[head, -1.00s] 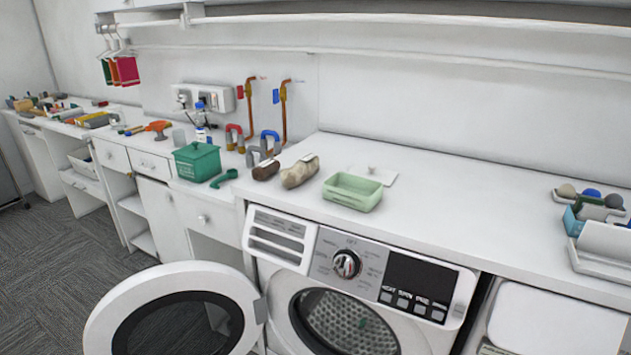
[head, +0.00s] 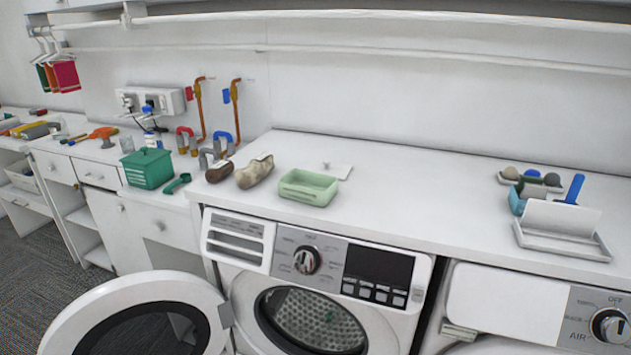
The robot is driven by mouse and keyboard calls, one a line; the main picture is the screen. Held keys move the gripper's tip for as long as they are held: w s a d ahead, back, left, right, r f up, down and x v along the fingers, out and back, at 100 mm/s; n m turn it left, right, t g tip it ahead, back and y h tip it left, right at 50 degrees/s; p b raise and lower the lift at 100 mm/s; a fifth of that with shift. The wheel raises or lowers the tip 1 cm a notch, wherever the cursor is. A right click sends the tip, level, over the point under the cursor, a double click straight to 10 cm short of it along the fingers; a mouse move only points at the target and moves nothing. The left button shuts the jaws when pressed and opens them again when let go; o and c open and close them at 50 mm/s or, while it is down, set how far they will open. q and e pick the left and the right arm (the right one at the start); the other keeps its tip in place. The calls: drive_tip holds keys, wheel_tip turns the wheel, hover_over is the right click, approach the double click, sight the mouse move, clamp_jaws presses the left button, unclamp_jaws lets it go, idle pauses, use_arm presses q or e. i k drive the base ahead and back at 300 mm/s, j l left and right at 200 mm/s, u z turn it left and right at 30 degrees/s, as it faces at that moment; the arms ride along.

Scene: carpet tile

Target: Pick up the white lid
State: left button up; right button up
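The white lid (head: 336,170) lies flat on the white countertop, with a small knob on top. It sits just behind the light green tray (head: 309,188), which hides part of its front edge. Neither of my grippers shows in the head view.
A brown shoe-like item (head: 255,171) and a darker one (head: 220,171) lie left of the tray. A green lidded box (head: 147,168) stands farther left. A white holder (head: 562,218) is at right. The countertop between is clear. The washer door (head: 140,318) hangs open below.

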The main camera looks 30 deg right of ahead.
sight(342, 172)
drive_tip(key=i+j, duration=0.1)
drive_tip(key=i, duration=0.15)
drive_tip(key=i+j+z, duration=0.8)
drive_tip(key=i, duration=0.2)
